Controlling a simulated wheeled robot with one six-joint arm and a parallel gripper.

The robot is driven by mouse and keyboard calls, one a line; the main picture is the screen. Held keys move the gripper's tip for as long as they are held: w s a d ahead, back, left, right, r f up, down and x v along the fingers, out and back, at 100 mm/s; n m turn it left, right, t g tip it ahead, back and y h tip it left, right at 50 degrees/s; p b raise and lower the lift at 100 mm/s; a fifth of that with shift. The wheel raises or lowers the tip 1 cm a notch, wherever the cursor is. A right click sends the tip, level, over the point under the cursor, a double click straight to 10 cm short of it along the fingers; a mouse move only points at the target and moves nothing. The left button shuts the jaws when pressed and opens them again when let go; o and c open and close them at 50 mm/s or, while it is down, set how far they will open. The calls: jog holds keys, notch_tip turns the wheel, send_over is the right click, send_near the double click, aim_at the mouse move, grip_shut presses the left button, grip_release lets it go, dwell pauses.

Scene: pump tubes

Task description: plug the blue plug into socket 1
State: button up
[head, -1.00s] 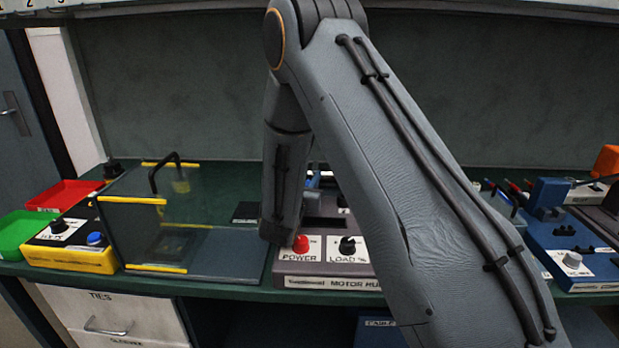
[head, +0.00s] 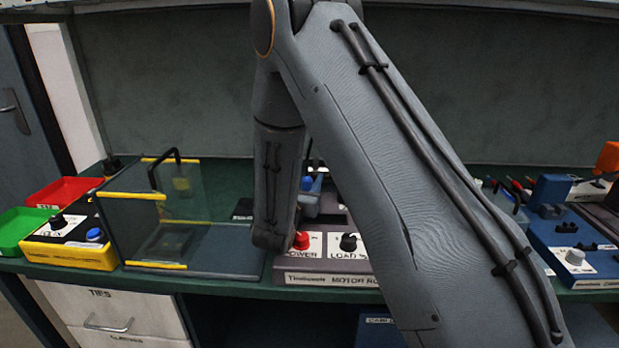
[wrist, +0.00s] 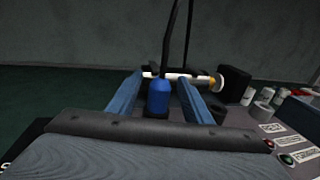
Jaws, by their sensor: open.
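In the wrist view the blue plug (wrist: 158,97) stands upright between the two blue fingers of my gripper (wrist: 162,80). A dark cable rises from the plug's top. The fingers are spread, with a gap visible at the plug's sides, so it does not look gripped. In the head view my arm hides most of the working spot; a small blue piece (head: 308,184) shows beside my forearm, and I cannot tell whether it is plug or finger. Socket 1 cannot be made out in either view.
The motor rig (head: 325,279), with a red POWER button (head: 301,240) and a black knob (head: 349,242), sits below my forearm. A clear guard with yellow edges (head: 150,265) stands left. A blue unit (head: 560,240) stands right. A pale tube (wrist: 195,77) lies behind the plug.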

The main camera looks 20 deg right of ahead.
aim_at(305, 183)
jog(key=v, duration=0.4)
jog(key=shift+s+b, duration=0.1)
jog(key=shift+b, duration=0.2)
dwell(0.5)
